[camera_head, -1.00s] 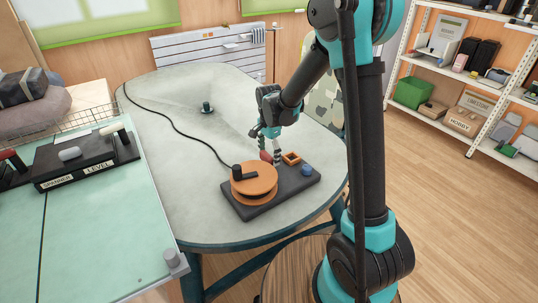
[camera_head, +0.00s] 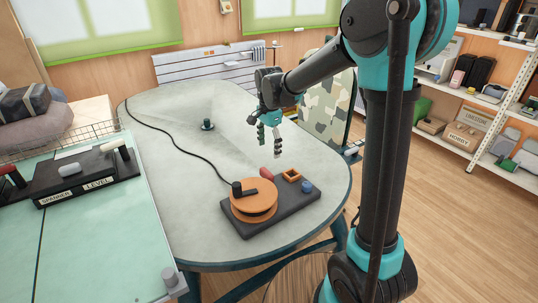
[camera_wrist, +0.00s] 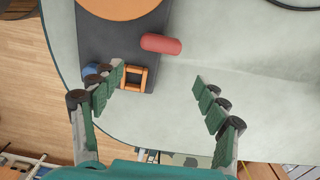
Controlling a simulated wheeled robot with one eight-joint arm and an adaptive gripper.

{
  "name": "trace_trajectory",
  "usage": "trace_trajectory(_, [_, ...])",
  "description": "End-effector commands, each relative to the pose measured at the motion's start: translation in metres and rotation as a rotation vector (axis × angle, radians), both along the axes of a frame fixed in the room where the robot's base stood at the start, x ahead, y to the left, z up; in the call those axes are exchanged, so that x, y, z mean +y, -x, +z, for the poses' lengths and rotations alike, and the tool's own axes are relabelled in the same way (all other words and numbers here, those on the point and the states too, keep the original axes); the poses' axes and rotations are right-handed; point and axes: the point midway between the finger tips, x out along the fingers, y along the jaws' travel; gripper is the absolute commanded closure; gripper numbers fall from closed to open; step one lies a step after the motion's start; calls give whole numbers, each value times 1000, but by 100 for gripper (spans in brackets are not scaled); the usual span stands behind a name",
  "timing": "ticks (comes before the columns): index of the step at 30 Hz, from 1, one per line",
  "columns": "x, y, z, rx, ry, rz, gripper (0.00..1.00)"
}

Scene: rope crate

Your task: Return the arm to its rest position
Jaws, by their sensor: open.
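My gripper (camera_head: 269,146) hangs in the air above the table, behind the dark board, with its fingers apart and nothing between them. It also shows open in the wrist view (camera_wrist: 160,100). The dark board (camera_head: 275,222) carries an orange reel with a black handle (camera_head: 254,198), a small orange square frame (camera_head: 291,175) and a blue knob (camera_head: 306,187). A red capsule-shaped piece (camera_head: 266,173) is at the board's back edge; in the wrist view it (camera_wrist: 161,44) overhangs that edge. My fingers are apart from all of these.
The grey-green table (camera_head: 185,170) has clear room around the board. A green-topped bench (camera_head: 95,235) with a tool block is at left. Shelves (camera_head: 470,120) stand at right; a camouflage panel (camera_head: 328,105) is behind.

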Motion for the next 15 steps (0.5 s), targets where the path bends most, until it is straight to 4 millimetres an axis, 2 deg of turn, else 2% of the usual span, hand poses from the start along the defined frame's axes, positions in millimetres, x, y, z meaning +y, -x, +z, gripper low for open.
trace_trajectory(11, [0,0,4,0,0,1,26])
trace_trajectory(15, [-16,8,2,-15,-6,41,26])
